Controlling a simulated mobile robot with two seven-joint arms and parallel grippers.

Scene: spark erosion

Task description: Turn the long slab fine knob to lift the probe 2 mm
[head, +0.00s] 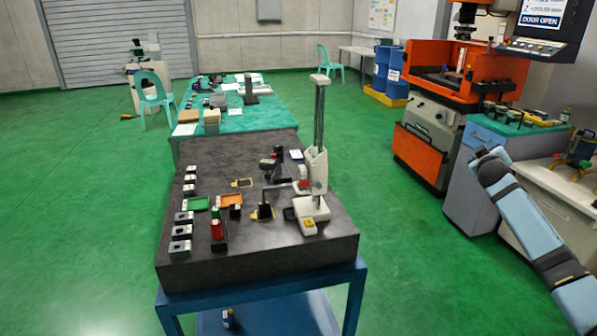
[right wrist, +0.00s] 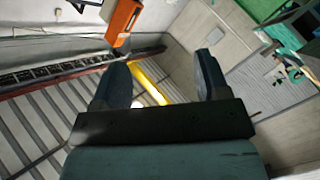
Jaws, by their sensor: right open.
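The long slab (head: 265,257) is a dark stone plate on a blue stand. On its right side stands an upright height gauge with a pale base (head: 312,212), a twin-rod column (head: 319,120) and a cream carriage (head: 317,165). A small red part (head: 304,186) sits at the carriage, with an arm reaching left from it. The fine knob and probe tip are too small to tell apart. My right gripper (right wrist: 162,82) is open and empty in the right wrist view, away from the slab. My right arm comes in at the right of the head view. My left gripper is out of view.
A green-topped table (head: 235,122) stands behind. An orange machine (head: 425,78) and a grey cabinet (head: 475,195) stand right. Green floor is clear between slab and cabinet.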

